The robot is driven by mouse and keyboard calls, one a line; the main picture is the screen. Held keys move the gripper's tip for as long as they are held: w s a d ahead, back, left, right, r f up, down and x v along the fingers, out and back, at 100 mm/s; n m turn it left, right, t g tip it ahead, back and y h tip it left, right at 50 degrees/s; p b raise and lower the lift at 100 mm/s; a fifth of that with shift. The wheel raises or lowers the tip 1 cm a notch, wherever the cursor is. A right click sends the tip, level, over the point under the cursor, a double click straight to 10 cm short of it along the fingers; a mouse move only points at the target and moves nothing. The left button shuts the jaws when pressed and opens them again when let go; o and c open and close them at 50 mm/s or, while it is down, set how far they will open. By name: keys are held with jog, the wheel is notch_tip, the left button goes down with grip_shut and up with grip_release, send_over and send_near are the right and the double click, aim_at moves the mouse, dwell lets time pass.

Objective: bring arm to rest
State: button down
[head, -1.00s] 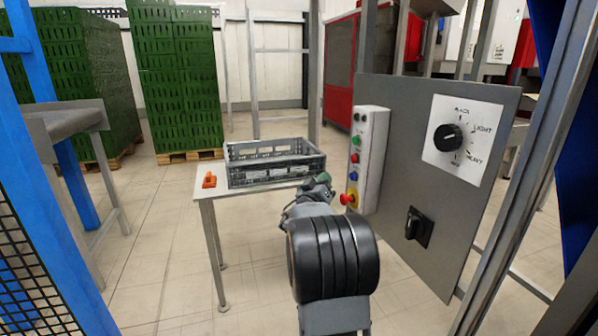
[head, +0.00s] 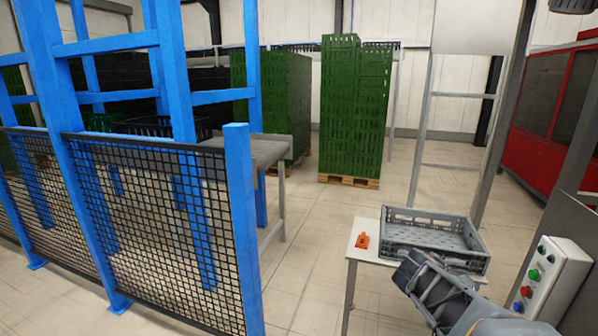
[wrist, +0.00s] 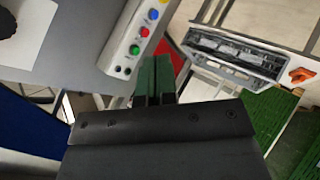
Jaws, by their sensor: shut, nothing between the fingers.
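My gripper (wrist: 154,80) shows in the wrist view as two dark green fingers side by side, shut with nothing between them. It is clear of the control box (wrist: 138,40) and the grey crate (wrist: 232,52), touching neither as far as I can see. In the head view my arm reaches in from the bottom right, in front of the small white table (head: 362,252); the fingers cannot be made out there.
The grey crate (head: 392,234) and an orange object (head: 362,241) are on the table. The button box (head: 545,280) stands close right of my arm. A blue mesh fence (head: 160,220) is at left, green crate stacks (head: 352,110) behind. Floor between is open.

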jog(key=s+a+r+n+t+y+p, duration=0.1)
jog(key=a+r+y+p, duration=0.4)
jog(key=a, duration=0.5)
jog(key=s+a+r+n+y+p, duration=0.4)
jog(key=a+p, duration=0.4)
jog(key=a, duration=0.2)
notch_tip(320, 180, up, 3)
jog(key=shift+s+f+n+t+y+p, duration=0.1)
jog(key=shift+s+n+t+y+p, duration=0.35)
jog(key=shift+n, duration=0.25)
jog(key=shift+w, duration=0.1)
